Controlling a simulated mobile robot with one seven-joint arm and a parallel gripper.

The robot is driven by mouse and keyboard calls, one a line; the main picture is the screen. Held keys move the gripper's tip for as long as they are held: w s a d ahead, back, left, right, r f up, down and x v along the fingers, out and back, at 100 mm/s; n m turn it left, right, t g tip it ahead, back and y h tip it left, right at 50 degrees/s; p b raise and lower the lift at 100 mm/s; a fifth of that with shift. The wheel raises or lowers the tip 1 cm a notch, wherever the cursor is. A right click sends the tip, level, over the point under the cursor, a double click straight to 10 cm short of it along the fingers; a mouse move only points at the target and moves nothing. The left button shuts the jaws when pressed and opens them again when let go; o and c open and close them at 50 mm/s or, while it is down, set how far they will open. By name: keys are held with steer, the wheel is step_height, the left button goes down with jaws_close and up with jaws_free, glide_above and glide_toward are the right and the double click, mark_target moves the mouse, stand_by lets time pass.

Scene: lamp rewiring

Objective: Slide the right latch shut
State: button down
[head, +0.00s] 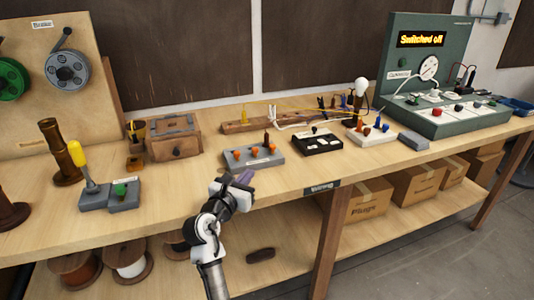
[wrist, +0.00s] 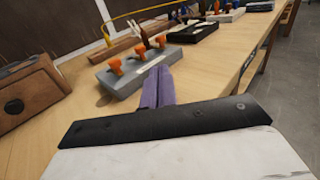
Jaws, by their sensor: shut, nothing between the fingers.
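A grey block (head: 262,159) with several orange knobs lies on the bench just beyond my gripper; it also shows in the wrist view (wrist: 122,82). Its rightmost orange knob (wrist: 161,41) stands upright near the block's right end. I cannot tell which part is the right latch, or whether it is open or shut. My gripper (head: 246,178) has purple fingers, pressed together and empty, in front of the block near the bench's front edge. In the wrist view the fingers (wrist: 157,84) point towards the block's right part; I cannot tell whether they touch it.
A black block (head: 318,144) and a white block (head: 371,135) stand to the right. A wooden box (head: 173,138) is to the left. Behind lies a wooden strip (head: 240,127) with wires. The green panel (head: 438,72) reads "Switched off". Bare bench lies left of the grey block.

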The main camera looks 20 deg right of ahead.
mark_target(271, 148)
steer(key=p+x, duration=0.2)
steer(key=x, duration=1.1)
steer(key=shift+w+d, duration=0.2)
